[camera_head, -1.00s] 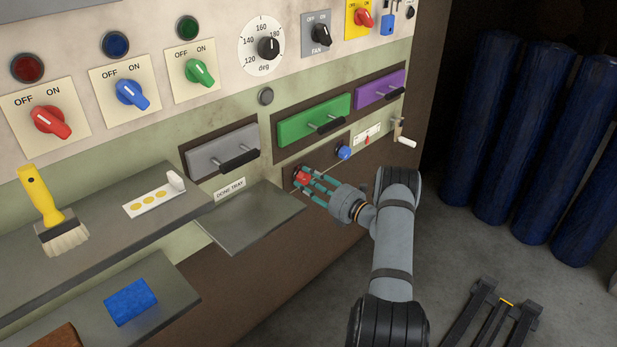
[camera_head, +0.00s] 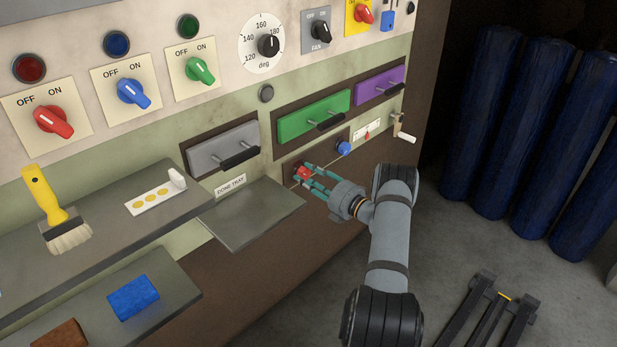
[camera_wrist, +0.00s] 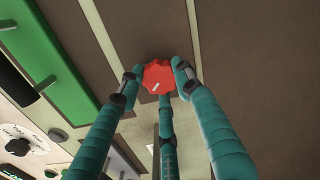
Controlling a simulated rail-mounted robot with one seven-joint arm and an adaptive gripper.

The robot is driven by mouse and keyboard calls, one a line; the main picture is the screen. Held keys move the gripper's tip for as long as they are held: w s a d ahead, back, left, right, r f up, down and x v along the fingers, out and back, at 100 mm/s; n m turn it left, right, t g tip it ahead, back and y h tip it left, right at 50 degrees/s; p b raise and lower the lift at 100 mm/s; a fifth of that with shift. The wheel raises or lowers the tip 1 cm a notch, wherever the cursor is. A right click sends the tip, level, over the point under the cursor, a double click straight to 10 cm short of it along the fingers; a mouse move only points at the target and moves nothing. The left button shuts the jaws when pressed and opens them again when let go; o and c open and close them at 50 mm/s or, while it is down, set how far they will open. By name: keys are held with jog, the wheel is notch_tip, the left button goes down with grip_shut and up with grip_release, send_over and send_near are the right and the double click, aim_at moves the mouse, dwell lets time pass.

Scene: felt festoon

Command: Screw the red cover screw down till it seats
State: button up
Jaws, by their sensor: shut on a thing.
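The red cover screw (camera_head: 304,173) sits on the lower front of the machine panel, right of the grey tray shelf. In the wrist view the red screw (camera_wrist: 158,77) shows as a lobed knob with a short white mark on its face. My gripper (camera_head: 313,180) reaches it from the front right. In the wrist view the teal fingers of my gripper (camera_wrist: 160,85) are closed around the knob's rim, on its left, right and lower sides. The screw's shaft and the gap behind its head are hidden.
A blue knob (camera_head: 344,148) sits up and right of the red screw, and a white-handled crank (camera_head: 403,133) is farther right. The done tray shelf (camera_head: 250,215) juts out to the left. Green (camera_head: 314,117), grey (camera_head: 222,150) and purple (camera_head: 379,87) drawers lie above.

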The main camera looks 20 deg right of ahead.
jog(key=shift+a+f, duration=0.2)
jog(key=shift+f, duration=0.05)
jog(key=o, duration=0.8)
jog(key=shift+s, duration=0.1)
jog(key=o, duration=0.4)
jog(key=shift+d+r, duration=0.1)
jog(key=shift+r, duration=0.1)
jog(key=shift+c, duration=0.2)
jog(key=v, duration=1.2)
jog(key=x, duration=1.2)
